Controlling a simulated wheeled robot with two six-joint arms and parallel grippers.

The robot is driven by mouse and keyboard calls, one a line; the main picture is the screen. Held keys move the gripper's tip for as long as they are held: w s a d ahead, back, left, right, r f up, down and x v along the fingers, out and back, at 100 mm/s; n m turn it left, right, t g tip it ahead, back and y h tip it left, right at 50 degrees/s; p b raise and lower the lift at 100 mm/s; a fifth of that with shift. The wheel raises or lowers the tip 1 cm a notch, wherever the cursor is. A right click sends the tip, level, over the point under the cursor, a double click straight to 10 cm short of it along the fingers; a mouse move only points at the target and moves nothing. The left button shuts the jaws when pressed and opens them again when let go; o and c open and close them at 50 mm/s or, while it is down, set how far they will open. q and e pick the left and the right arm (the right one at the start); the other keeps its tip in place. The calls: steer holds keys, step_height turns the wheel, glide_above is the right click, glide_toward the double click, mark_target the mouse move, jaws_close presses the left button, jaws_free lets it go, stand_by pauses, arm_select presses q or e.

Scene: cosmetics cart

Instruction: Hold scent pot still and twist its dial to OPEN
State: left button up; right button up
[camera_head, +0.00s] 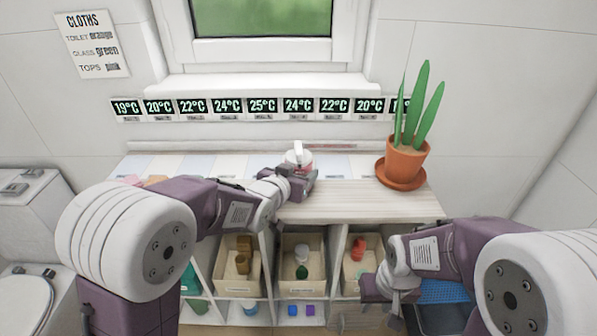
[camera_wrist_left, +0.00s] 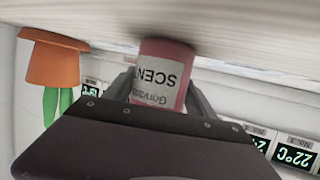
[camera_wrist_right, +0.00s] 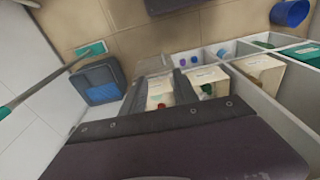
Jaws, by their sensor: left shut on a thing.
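The scent pot (camera_head: 305,158) stands on the wooden top of the cart, near its back edge. It is pinkish with a white part on top; its label reads SCENT in the left wrist view (camera_wrist_left: 163,72), where it appears upside down. My left gripper (camera_head: 302,172) is shut on the pot's body, one finger on each side. I cannot read any dial setting. My right gripper (camera_head: 378,290) is low in front of the cart's right side, well away from the pot, with its fingers apart and nothing seen between them.
A potted plant (camera_head: 405,160) stands on the cart top to the right of the pot. Below the top are open compartments with bins (camera_head: 302,262) of small items. A wall with temperature displays (camera_head: 262,106) is behind. The wooden top (camera_head: 350,205) in front of the plant is clear.

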steer(key=shift+o, duration=0.2)
steer(key=n+t+y, duration=0.1)
steer(key=t, duration=1.1)
glide_toward(299, 151)
steer(key=x, duration=1)
steer(key=shift+w+f, duration=0.1)
steer(key=shift+w, duration=0.15)
jaws_close()
